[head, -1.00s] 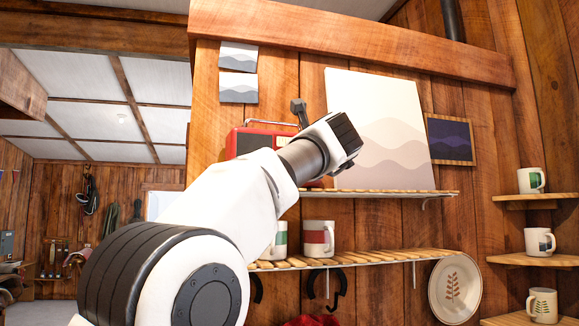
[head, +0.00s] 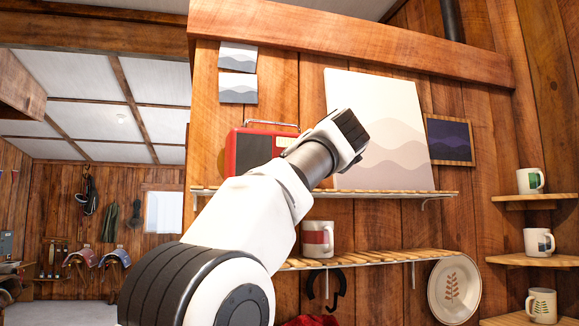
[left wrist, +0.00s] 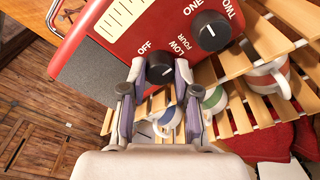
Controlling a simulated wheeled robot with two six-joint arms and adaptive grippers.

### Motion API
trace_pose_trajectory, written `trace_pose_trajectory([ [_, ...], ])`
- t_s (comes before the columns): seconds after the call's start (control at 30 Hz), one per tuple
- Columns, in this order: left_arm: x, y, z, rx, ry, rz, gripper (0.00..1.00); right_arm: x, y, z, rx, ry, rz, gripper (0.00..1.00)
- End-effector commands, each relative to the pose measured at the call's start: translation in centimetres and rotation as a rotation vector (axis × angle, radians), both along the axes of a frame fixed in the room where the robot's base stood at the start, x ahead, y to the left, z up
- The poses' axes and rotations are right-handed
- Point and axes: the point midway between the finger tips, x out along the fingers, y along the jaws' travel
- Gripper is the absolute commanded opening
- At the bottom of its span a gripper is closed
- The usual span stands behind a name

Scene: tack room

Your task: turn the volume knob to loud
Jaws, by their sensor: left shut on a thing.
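A red radio (head: 250,152) stands on the upper slatted shelf in the head view, partly behind my left arm. Its red front (left wrist: 105,72) fills the upper left of the left wrist view. The black volume knob (left wrist: 159,67) has the words OFF and LOW beside it. Its white mark points toward LOW; the loud label cannot be seen. My left gripper (left wrist: 160,72) is shut on this knob, with one finger on each side. In the head view its fingers are hidden behind my wrist. My right gripper is not in view.
A second black knob (left wrist: 209,30), marked ONE, TWO and FOUR, sits close beside the volume knob. A pale canvas (head: 385,150) leans behind my wrist. A red-banded mug (head: 317,238) stands on the lower slatted shelf (head: 385,256).

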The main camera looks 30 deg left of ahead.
Motion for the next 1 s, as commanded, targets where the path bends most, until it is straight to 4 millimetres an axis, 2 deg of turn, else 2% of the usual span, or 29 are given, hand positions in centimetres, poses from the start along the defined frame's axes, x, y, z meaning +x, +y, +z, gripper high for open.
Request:
trace_pose_trajectory([
  [1.0,0.21,-0.18,-0.14,0.545,0.796,-0.002,0.00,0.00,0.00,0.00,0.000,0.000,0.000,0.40],
])
